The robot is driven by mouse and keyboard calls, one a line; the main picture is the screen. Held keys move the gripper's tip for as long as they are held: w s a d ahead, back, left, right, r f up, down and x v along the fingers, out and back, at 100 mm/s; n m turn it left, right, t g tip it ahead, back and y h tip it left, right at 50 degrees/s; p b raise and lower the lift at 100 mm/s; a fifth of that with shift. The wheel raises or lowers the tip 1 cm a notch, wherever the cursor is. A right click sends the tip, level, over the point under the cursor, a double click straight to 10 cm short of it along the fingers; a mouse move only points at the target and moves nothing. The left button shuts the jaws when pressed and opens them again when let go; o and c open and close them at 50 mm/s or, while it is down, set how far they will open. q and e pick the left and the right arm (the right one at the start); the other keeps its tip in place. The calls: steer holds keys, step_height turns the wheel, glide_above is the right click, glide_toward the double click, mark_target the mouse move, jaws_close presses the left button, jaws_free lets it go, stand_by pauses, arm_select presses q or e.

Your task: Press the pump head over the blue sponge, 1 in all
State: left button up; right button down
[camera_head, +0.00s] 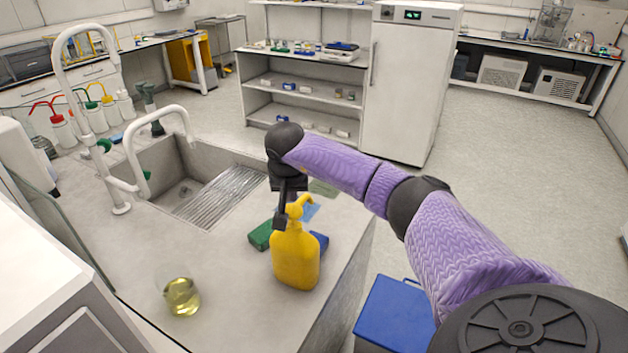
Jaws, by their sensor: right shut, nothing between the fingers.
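A yellow pump bottle (296,258) stands upright on the grey counter, with its yellow pump head (299,206) on top. A blue sponge (320,243) lies on the counter at the bottle's right side, partly hidden behind it. My right gripper (281,217) points down, shut and empty, at the left side of the pump head. It overlaps the bottle's top in the picture; I cannot tell whether it touches. My left gripper is not in view.
A green sponge (261,236) lies left of the bottle. A glass beaker with yellow liquid (181,297) stands nearer on the counter (235,315). A sink (172,192) with taps is behind. A blue box (394,312) stands beyond the counter's right edge.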

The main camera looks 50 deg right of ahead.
mark_target(292, 209)
steer(key=shift+f+b, duration=0.45)
steer(key=shift+f, duration=0.2)
steer(key=shift+f+b, duration=0.4)
steer(key=shift+f, duration=0.2)
steer(key=shift+f+b, duration=0.3)
steer(key=shift+f, duration=0.15)
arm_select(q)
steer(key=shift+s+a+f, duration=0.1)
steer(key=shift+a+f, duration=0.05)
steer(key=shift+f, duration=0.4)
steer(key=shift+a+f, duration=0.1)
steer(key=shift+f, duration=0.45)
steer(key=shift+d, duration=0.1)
arm_select(e)
steer(key=shift+r+p, duration=0.6)
step_height(292, 209, up, 2)
steer(key=shift+r+p, duration=0.15)
steer(key=shift+p, duration=0.75)
steer(key=shift+r, duration=0.1)
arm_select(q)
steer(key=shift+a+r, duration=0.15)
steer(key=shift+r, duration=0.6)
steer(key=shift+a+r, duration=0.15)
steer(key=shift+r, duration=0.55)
